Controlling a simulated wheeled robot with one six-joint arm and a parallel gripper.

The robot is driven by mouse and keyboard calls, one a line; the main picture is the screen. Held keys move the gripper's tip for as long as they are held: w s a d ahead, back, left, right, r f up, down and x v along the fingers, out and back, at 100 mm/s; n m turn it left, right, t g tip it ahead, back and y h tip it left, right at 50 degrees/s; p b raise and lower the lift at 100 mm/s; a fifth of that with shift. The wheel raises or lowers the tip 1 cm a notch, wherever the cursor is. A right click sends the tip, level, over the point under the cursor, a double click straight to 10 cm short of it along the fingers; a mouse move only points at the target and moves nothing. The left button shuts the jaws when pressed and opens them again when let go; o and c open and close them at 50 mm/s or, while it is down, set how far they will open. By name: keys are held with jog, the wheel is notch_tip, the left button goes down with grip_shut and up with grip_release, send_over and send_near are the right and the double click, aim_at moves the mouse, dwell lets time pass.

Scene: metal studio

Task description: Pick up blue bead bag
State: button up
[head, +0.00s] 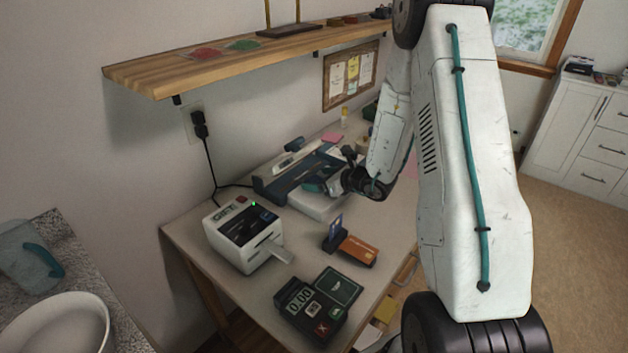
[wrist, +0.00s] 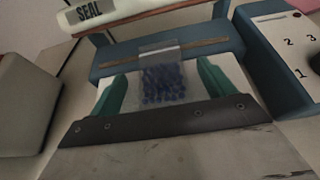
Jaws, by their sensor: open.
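The blue bead bag (wrist: 163,72) is a small clear zip bag of blue beads, seen in the wrist view. It lies on a pale surface in front of the blue bag sealer (wrist: 120,57), its top edge at the sealer's strip. My gripper (wrist: 160,88) is open, its two green fingers on either side of the bag with gaps between. In the head view my gripper (head: 316,187) is low over the white platform of the sealer (head: 284,187). I cannot make out the bag there.
A white label printer (head: 236,238), a card reader (head: 312,306) and an orange-and-black box (head: 350,249) stand on the desk (head: 205,222) nearer the front. A wooden shelf (head: 200,68) hangs above the desk at the wall. The sealer's bar marked SEAL (wrist: 90,14) is behind the bag.

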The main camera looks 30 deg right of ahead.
jog(key=c, duration=1.1)
jog(key=shift+r, duration=0.1)
jog(key=shift+c, duration=0.2)
